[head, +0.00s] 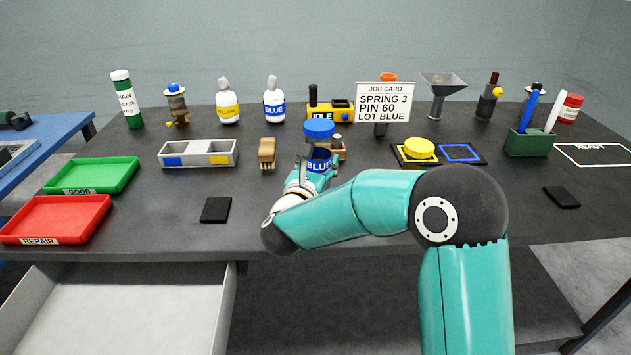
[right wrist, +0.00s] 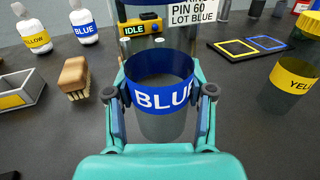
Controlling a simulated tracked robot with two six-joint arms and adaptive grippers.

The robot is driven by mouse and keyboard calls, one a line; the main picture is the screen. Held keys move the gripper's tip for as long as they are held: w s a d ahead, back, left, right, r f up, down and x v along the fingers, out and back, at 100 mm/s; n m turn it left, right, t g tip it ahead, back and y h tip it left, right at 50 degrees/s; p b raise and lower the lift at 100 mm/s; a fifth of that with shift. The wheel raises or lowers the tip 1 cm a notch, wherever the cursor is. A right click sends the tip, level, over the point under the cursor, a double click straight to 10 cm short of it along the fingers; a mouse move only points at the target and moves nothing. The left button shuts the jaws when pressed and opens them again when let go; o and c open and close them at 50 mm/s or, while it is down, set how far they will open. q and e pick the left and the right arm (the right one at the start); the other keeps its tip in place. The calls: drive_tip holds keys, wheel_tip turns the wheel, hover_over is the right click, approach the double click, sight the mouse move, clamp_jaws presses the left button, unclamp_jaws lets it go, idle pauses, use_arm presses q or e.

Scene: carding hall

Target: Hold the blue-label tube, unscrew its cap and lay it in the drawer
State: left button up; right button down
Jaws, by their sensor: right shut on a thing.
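The blue-label tube (head: 318,166) is clear, with a blue band reading BLUE. It is upright near the middle of the bench, with its blue cap (head: 319,128) on top. My right gripper (right wrist: 160,98) is shut around the tube, one finger on each side of the label. I cannot tell whether the tube's base touches the bench. The drawer (head: 225,315) is open below the bench's front edge at the left; its visible floor is bare. My left gripper is in neither view.
A yellow-label tube (right wrist: 294,76) stands to the right, mostly hidden behind my arm in the head view. A brush (head: 267,153) and two-part tray (head: 198,164) lie left. A job card (head: 385,103) stands behind. Green (head: 95,188) and red (head: 60,205) trays are far left.

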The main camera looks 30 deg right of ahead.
drive_tip(key=shift+f, duration=2.35)
drive_tip(key=shift+f, duration=0.15)
drive_tip(key=shift+c, duration=2.1)
unclamp_jaws()
